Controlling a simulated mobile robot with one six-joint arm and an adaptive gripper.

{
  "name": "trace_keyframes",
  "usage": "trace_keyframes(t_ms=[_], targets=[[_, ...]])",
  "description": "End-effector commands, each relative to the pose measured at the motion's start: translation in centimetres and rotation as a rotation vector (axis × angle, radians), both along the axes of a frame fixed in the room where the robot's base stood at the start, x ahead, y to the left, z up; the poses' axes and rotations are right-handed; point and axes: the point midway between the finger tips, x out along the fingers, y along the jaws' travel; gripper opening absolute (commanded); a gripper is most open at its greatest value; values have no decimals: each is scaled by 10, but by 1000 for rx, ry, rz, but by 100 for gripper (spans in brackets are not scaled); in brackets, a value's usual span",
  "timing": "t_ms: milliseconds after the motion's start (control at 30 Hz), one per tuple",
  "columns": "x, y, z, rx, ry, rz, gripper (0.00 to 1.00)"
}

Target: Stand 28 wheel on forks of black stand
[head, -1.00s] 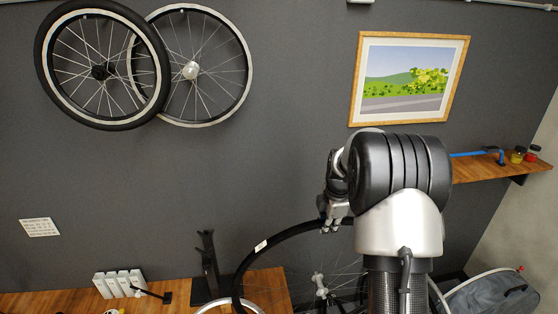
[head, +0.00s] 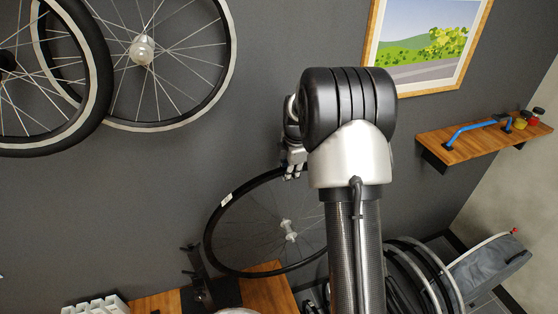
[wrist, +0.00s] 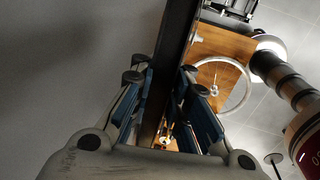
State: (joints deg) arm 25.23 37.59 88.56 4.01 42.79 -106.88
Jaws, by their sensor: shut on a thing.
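My gripper (head: 294,170) is shut on the top of a wheel (head: 215,215) with a black rim, thin spokes, a silver hub and a small white label. The wheel hangs roughly upright; its right part is hidden behind my arm. In the wrist view, the dark rim (wrist: 179,40) runs between the fingers of my gripper (wrist: 162,76). The black stand (head: 197,276) is on the wooden bench just left of the wheel's lower edge. I cannot tell whether wheel and stand touch, and the stand's forks are not clear.
The bench (head: 265,286) carries a white block-like item (head: 96,305) at left. Wheels (head: 232,60) hang on the wall. A picture (head: 425,45) and a wooden shelf (head: 470,143) with a blue tool are at right. More wheels (head: 425,270) and a grey bag (head: 490,268) stand below.

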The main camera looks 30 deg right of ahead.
Motion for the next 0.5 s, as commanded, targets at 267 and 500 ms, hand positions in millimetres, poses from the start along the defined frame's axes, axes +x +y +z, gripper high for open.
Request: trace_keyframes(t_ms=[267,500], targets=[[3,8,2,-2,-3,2,0],[8,34,3,-1,-4,3,0]])
